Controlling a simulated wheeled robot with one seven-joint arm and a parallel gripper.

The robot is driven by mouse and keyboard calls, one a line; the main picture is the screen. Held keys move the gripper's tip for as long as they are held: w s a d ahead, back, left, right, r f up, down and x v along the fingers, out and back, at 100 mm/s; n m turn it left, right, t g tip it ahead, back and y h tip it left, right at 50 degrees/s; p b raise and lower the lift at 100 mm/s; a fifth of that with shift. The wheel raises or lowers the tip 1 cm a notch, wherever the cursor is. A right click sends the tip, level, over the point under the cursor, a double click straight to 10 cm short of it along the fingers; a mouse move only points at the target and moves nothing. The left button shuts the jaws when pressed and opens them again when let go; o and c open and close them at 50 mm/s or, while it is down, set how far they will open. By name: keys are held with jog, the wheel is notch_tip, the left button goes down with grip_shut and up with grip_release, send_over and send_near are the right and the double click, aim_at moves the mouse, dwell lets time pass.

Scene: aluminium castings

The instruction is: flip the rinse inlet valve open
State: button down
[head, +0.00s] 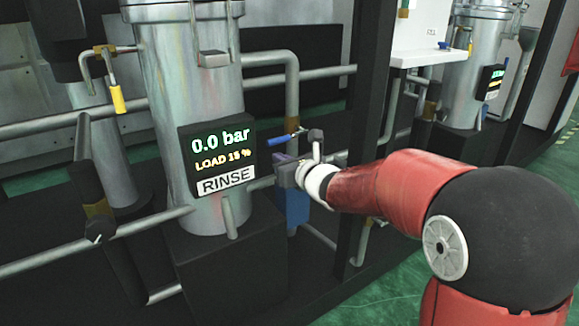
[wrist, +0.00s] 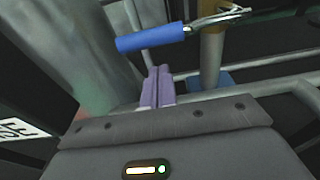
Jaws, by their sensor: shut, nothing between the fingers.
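The rinse vessel is a tall metal cylinder (head: 190,95) with a display (head: 220,158) reading 0.0 bar, LOAD 15 %, above a RINSE label. A valve lever with a blue grip (head: 282,140) is to the right of the display. My gripper (head: 280,163) is just below the blue grip in the head view. Its purple fingers (wrist: 158,84) are shut and empty, and appear apart from the grip.
A yellow-handled valve (head: 117,98) hangs at upper left, and a dark valve (head: 97,220) is on the lower left pipe. A dark upright post (head: 362,110) stands close to my arm. A second vessel (head: 470,70) is at the back right. Green floor (head: 555,175) is clear at far right.

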aim_at(288, 137)
jog(key=shift+s+d+r, duration=0.1)
jog(key=shift+r, duration=0.5)
jog(key=shift+s+d+r, duration=0.1)
jog(key=shift+r, duration=0.5)
jog(key=shift+a+r, duration=0.1)
jog(key=shift+a, duration=0.05)
jog(key=shift+r+m, duration=0.2)
jog(key=shift+m, duration=0.2)
